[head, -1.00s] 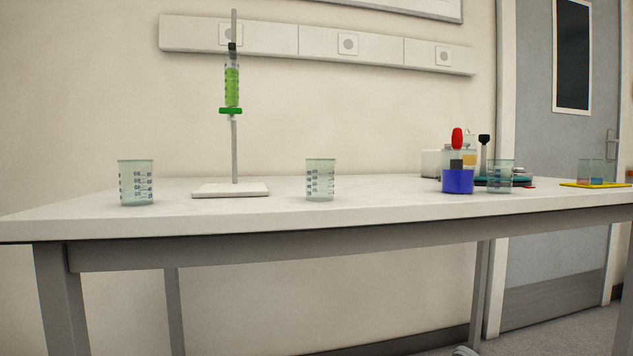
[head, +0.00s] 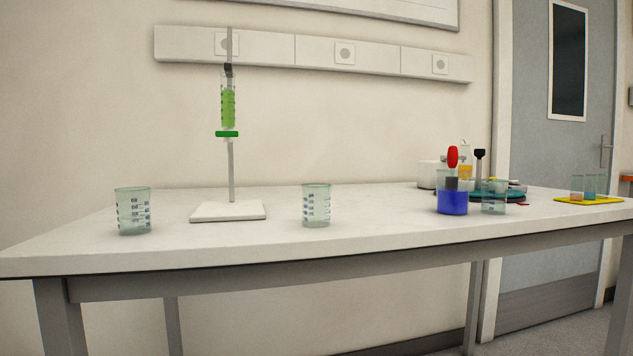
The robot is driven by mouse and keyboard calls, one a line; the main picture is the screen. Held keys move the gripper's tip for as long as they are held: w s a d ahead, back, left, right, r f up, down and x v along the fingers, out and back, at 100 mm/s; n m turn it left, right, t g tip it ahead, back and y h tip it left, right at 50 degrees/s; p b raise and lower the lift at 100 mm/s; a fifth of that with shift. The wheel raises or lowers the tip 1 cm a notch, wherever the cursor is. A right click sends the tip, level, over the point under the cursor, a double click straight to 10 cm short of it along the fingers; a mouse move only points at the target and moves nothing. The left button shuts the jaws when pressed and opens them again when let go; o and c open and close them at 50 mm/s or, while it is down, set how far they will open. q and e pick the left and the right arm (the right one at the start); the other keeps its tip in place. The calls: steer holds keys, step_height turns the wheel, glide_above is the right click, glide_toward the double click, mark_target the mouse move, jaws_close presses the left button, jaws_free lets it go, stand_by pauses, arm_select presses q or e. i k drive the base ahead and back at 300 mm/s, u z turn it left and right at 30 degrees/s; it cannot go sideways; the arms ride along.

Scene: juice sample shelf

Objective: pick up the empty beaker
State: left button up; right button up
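Several clear beakers stand upright on the white table. One beaker (head: 133,212) that looks empty is at the left near the front edge. Another empty-looking beaker (head: 316,206) stands in the middle, right of the stand's base. A third clear beaker (head: 494,198) stands at the right and also seems empty, though things behind show through it. A beaker with blue liquid (head: 452,200) stands just left of it, with a red-topped thing in or behind it. Neither of my grippers shows in the head view.
A stand with a white base (head: 228,211) holds a green-filled tube (head: 228,108). A teal round thing (head: 497,192) sits behind the right beakers. A yellow mat (head: 566,200) with small glasses lies far right. The table top (head: 380,225) is clear between the middle and blue beakers.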

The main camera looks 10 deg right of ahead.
mark_target(315, 196)
steer(key=u, duration=1.75)
steer(key=k, duration=1.35)
steer(key=z, duration=2.45)
steer(key=i, duration=0.5)
steer(key=u, duration=0.05)
